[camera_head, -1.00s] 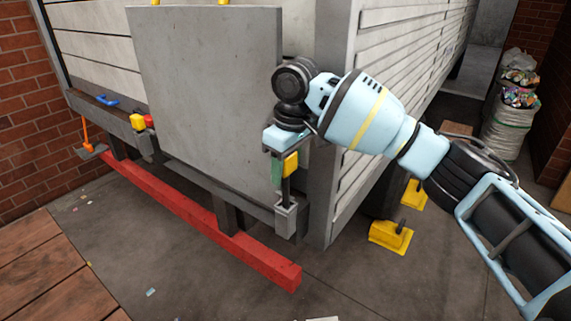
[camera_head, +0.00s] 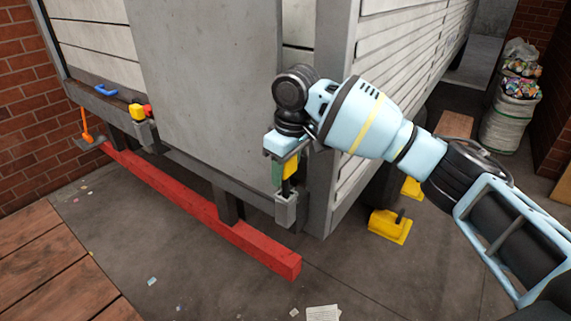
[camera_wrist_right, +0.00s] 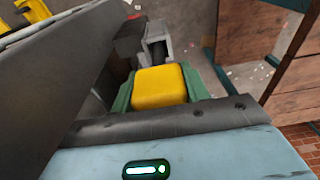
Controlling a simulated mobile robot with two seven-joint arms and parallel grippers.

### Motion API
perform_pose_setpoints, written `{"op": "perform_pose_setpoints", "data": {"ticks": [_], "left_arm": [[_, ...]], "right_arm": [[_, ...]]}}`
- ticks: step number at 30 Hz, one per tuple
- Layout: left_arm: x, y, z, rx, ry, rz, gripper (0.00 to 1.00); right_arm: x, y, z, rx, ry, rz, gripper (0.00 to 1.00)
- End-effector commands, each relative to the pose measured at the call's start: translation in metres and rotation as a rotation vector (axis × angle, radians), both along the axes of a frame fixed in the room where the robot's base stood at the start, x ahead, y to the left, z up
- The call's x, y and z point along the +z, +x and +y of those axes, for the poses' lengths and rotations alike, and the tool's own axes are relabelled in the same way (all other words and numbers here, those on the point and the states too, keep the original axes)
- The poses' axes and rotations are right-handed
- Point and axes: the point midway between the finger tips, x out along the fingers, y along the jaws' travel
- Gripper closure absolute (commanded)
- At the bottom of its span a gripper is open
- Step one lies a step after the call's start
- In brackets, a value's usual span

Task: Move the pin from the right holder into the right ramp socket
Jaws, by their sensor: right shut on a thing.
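The pin has a yellow grip (camera_head: 291,170) and a dark shaft that points down. My right gripper (camera_head: 283,169) is shut on its yellow grip, which also shows between the green fingers in the right wrist view (camera_wrist_right: 160,86). The grey right ramp socket (camera_head: 286,209) sits directly below, on the corner of the truck's rear sill. The shaft's lower end meets the socket's top and seems to be partly inside; the depth is hidden. In the right wrist view the grey socket (camera_wrist_right: 156,36) lies just beyond the yellow grip. I cannot make out the right holder. My left gripper is out of view.
The raised grey ramp (camera_head: 205,95) stands close beside my right gripper. A yellow-and-red pin (camera_head: 138,112) is at the left socket (camera_head: 146,134). A red bar (camera_head: 200,205) runs low along the rear. Yellow chocks (camera_head: 389,227) stand by the wheel.

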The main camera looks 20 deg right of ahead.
Motion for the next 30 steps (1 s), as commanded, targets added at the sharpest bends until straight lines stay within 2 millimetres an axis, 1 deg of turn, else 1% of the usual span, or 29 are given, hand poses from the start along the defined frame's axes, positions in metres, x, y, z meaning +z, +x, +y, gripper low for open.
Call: {"op": "perform_pose_setpoints", "data": {"ticks": [30], "left_arm": [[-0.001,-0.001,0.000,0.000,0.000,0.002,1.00]], "right_arm": [[-0.034,0.000,0.000,0.000,0.001,-0.002,0.86]]}}
